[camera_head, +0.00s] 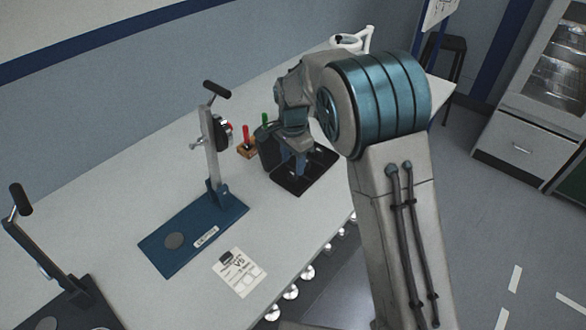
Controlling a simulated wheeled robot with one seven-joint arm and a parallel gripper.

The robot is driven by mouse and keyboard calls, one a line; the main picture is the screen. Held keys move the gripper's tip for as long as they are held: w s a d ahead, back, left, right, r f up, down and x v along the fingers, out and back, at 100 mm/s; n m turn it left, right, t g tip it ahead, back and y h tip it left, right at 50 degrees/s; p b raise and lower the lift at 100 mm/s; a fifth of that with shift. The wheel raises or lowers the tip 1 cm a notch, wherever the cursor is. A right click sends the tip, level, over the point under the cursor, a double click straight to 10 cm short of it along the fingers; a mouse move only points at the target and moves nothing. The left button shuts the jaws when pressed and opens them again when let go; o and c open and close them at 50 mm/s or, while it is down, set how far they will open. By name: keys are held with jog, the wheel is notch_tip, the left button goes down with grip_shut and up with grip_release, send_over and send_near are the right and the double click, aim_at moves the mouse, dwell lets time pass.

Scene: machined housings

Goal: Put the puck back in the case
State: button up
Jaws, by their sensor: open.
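A dark, open-topped tray-like case (290,187) lies on the bench at the middle of the picture. My gripper (301,170) points down over it, open, with its fingers close to or inside it. My arm hides part of the case, and I cannot tell whether the fingers touch anything. I cannot clearly make out a puck in the case.
The hand press (214,150) stands upright left of the case. Another press (40,245) is at the lower left. A small wooden block (247,153) with red and green handles stands behind the case. A printed sheet (240,272) lies near the front edge. The bench between is clear.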

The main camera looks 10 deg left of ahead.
aim_at(293, 173)
notch_tip(293, 173, up, 8)
jog(key=s+d+r+n, duration=0.2)
jog(key=s+d+r, duration=0.15)
jog(key=d, duration=0.45)
jog(key=s+d+n+t, duration=0.3)
jog(key=s+d+n, duration=0.3)
jog(key=s+d, duration=1.2)
jog(key=s, duration=0.3)
jog(key=shift+s, duration=0.25)
jog(key=shift+r, duration=0.1)
